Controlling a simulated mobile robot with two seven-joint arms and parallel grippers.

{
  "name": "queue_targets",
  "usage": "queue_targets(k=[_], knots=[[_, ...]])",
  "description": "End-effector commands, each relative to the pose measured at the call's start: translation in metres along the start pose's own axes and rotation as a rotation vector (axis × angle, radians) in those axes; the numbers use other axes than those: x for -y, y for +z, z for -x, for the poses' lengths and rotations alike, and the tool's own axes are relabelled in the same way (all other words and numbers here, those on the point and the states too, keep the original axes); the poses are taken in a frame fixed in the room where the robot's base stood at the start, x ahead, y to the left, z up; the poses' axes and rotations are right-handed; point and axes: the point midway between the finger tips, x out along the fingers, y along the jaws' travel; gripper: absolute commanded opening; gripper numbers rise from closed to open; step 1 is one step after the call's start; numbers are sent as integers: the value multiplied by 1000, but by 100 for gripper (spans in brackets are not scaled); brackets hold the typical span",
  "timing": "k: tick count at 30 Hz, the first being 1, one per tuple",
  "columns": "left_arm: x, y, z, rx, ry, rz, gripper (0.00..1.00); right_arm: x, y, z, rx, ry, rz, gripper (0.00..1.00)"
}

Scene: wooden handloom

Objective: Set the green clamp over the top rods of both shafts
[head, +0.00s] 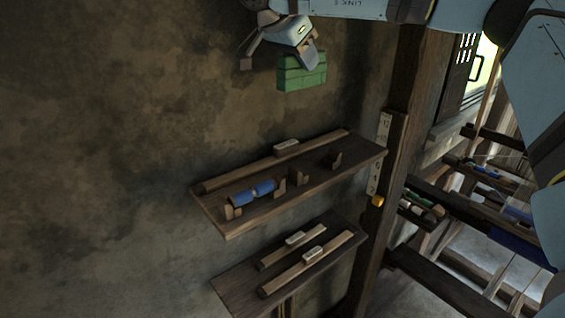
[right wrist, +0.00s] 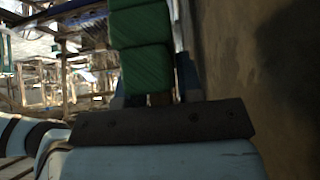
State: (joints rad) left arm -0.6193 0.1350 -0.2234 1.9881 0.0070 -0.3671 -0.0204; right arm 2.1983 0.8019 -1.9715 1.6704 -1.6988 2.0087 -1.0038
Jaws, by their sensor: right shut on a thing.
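The green clamp (head: 302,72) is a ribbed green block held in the air in front of the wall, above the upper shelf. My right gripper (head: 282,62) is shut on it from above. In the right wrist view the green clamp (right wrist: 143,58) fills the top middle, partly hidden behind the dark gripper body. The shafts and their top rods cannot be made out clearly in the loom at the right. My left gripper is not in view.
An upper shelf (head: 320,177) holds a blue roll (head: 252,191), wooden pegs and a rod. A lower shelf (head: 237,280) holds two wooden bars. A wooden post (head: 385,150) with a ruler stands between the shelves and the loom (head: 475,255).

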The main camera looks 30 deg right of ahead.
Motion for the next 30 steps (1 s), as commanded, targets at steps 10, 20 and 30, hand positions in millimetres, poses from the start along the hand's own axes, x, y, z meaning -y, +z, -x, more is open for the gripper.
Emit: queue_targets(k=[10, 20, 30], knots=[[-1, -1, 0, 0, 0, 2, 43, -1, 50, -64, 3, 8, 4, 5], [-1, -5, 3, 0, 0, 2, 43, -1, 90, -114, 0, 4, 1, 5], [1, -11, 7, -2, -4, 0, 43, -1, 109, -138, -2, 4, 1, 5]])
